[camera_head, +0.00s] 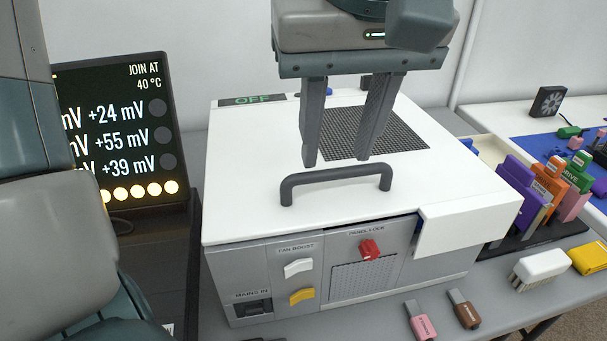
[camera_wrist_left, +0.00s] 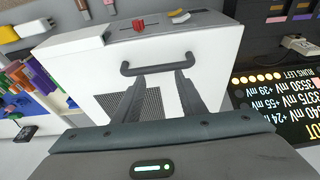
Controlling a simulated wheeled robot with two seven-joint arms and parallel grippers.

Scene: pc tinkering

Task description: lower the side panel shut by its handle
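The white side panel (camera_head: 250,200) lies about flat over the top of the grey computer case (camera_head: 225,280). Its front edge runs along the case's top front edge; I cannot tell whether it is fully closed. The dark grey arched handle (camera_head: 336,178) stands up near the panel's front edge. My left gripper (camera_head: 337,160) points down above the panel, its two fingers apart with nothing between them. In the left wrist view the handle (camera_wrist_left: 158,63) lies just beyond the open fingertips (camera_wrist_left: 161,81), apart from them. My right gripper is in neither view.
The case front has a red panel lock knob (camera_head: 369,249), a white switch (camera_head: 298,267) and a yellow switch (camera_head: 302,296). A lit voltage display (camera_head: 120,125) stands left. Coloured drives (camera_head: 520,190) stand right. Pink (camera_head: 420,322) and brown (camera_head: 464,311) sticks lie in front.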

